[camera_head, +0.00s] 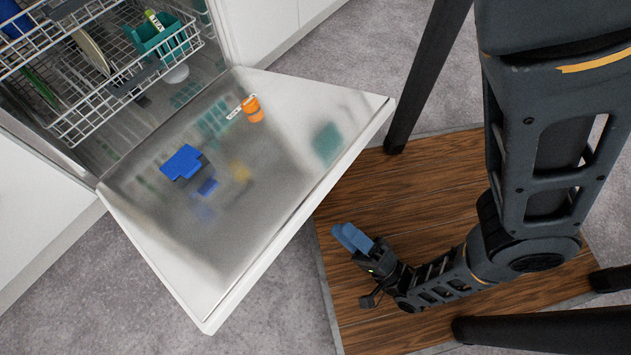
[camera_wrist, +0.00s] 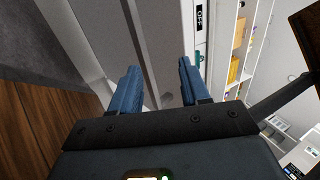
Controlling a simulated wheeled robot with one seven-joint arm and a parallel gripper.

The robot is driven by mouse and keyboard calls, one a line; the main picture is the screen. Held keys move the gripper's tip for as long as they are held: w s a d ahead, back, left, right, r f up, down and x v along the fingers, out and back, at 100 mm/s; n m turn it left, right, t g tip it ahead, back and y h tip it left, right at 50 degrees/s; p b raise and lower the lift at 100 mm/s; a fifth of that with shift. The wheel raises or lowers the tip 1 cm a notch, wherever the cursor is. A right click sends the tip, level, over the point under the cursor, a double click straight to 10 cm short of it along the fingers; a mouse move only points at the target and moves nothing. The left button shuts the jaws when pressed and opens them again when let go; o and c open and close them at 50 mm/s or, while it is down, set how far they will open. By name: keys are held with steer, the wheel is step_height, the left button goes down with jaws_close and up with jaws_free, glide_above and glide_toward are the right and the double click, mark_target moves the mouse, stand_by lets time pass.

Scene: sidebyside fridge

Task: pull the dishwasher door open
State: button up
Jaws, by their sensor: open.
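The dishwasher door (camera_head: 265,170) is swung down, roughly flat, in the head view, with its shiny inner face up. Its white edge runs from lower left to upper right. My gripper (camera_head: 350,238) is beyond that edge, to its lower right, with a visible gap between them. In the wrist view my gripper (camera_wrist: 157,80) has its two blue fingers spread apart with nothing between them. A pale panel with a black "OFF" label (camera_wrist: 199,18) lies past the fingers. The door's outer face and handle are hidden in the head view.
The dishwasher rack (camera_head: 120,75) holds a teal basket (camera_head: 160,40) and dishes. A blue item (camera_head: 183,162) and an orange item (camera_head: 253,108) lie on the door. Dark legs (camera_head: 425,75) stand around a brown wooden surface (camera_head: 375,185). Grey carpet (camera_head: 270,310) is clear below the door.

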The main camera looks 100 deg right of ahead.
steer(key=shift+s+a, duration=0.7)
steer(key=shift+a, duration=0.1)
